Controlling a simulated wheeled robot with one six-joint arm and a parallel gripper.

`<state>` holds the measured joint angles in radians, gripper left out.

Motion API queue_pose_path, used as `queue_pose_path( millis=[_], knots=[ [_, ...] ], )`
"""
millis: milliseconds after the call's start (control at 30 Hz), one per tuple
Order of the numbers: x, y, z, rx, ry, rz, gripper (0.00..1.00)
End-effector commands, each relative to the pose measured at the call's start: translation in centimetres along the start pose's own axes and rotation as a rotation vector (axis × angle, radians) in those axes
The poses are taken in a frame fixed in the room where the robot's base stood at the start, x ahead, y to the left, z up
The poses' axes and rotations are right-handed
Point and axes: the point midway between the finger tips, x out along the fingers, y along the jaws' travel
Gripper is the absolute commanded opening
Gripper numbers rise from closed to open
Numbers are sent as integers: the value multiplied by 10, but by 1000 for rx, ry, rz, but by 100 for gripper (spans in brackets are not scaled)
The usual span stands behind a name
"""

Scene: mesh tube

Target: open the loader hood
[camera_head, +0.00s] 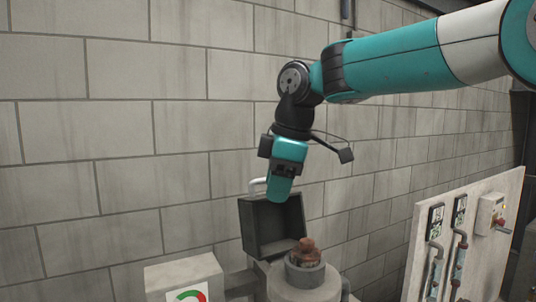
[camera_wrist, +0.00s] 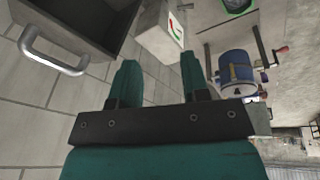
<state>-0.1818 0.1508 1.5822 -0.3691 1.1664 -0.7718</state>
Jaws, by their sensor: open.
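The loader hood (camera_head: 249,225) is a dark grey box that stands tipped up, its hollow inside facing the head camera. Its pale bar handle (camera_head: 256,184) shows at the top behind it. In the wrist view the hood (camera_wrist: 100,18) is at the upper left, with the handle (camera_wrist: 52,62) on its outer side. My gripper (camera_head: 279,196) points down just in front of the hood's upper edge, overlapping it in the head view. In the wrist view my gripper (camera_wrist: 157,72) has its two teal fingers apart with nothing between them; the handle is outside them, to the left.
A round grey mouth (camera_head: 306,277) with a reddish-brown lump (camera_head: 305,251) in it is below the hood. A pale box (camera_head: 180,275) with a coloured dial stands left. A panel (camera_head: 480,225) with pipes and switches is right. A block wall (camera_head: 110,130) runs behind.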

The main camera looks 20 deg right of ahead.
Motion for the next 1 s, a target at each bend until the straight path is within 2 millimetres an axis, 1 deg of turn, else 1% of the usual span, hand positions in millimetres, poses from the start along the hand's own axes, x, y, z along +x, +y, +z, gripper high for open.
queue_pose_path(
  millis=[33, 100, 200, 300, 333, 400, 500, 567, 667, 767, 933, 967, 1000],
  knots=[
    [-28, 28, -8, -60, -13, 23, 42],
    [-51, 58, -13, -150, -33, 49, 42],
    [-80, 93, -17, -264, -62, 78, 42],
    [-101, 118, -18, -354, -87, 98, 42],
    [-106, 124, -18, -374, -93, 103, 42],
    [-114, 134, -18, -415, -105, 111, 42],
    [-121, 141, -17, -452, -115, 117, 42],
    [-120, 143, -16, -463, -118, 119, 42],
    [-109, 145, -15, -469, -119, 119, 42],
    [-90, 146, -13, -467, -119, 118, 42],
    [-52, 151, -10, -468, -119, 118, 42],
    [-50, 152, -11, -467, -118, 117, 42],
    [-42, 154, -10, -468, -118, 116, 42]
  ],
)
